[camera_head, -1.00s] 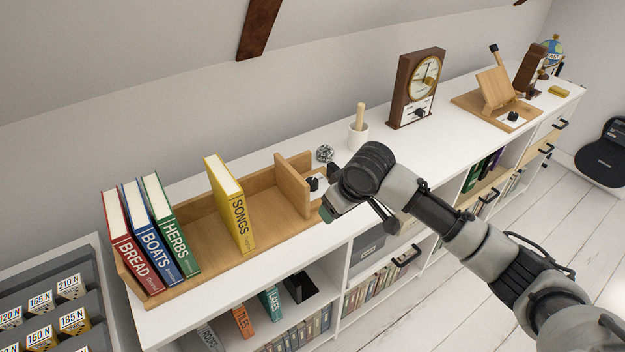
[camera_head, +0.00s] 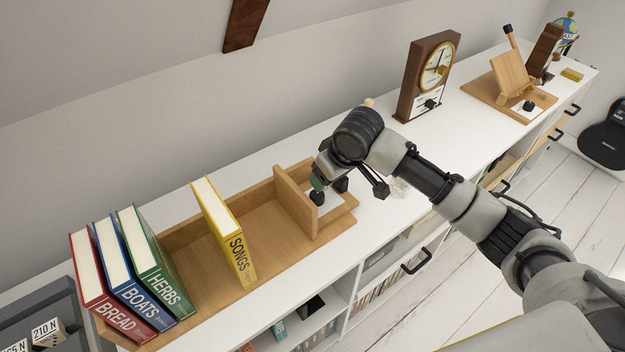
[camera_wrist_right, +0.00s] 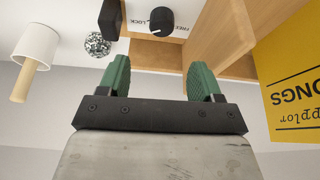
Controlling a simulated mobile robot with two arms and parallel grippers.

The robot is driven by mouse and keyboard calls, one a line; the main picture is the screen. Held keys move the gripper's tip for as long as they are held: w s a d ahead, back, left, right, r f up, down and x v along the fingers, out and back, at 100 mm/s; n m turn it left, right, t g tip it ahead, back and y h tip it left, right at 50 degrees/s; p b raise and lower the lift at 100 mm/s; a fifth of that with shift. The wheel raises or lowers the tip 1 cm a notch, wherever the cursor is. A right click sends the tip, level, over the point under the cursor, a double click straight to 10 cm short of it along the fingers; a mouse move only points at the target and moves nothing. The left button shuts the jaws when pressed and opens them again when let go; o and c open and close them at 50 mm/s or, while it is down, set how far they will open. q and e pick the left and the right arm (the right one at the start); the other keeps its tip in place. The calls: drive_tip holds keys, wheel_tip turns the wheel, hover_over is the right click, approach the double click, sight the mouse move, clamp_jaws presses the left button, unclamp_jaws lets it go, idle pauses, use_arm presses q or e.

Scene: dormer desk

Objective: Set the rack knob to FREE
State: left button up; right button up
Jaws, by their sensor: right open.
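The wooden book rack (camera_head: 190,262) stands on the white shelf top. Its black round knob (camera_head: 318,198) is on a white plate just right of the upright wooden divider. In the right wrist view the knob (camera_wrist_right: 162,20) has a small white mark, and the plate reads FREE and LOCK, upside down. Which word the mark points to is unclear. My right gripper (camera_wrist_right: 160,75), with green fingers, is open and empty. In the head view my right gripper (camera_head: 330,184) is low over the knob end of the rack, partly hiding it. My left gripper is out of view.
Red, blue and green books (camera_head: 132,270) lean at the rack's left end; a yellow SONGS book (camera_head: 225,230) stands mid-rack. A clock (camera_head: 428,75) stands farther right.

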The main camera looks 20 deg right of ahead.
sight(317, 194)
drive_tip(key=x, duration=1)
drive_tip(key=shift+s+f, duration=0.1)
drive_tip(key=shift+f, duration=0.05)
drive_tip(key=c, duration=0.9)
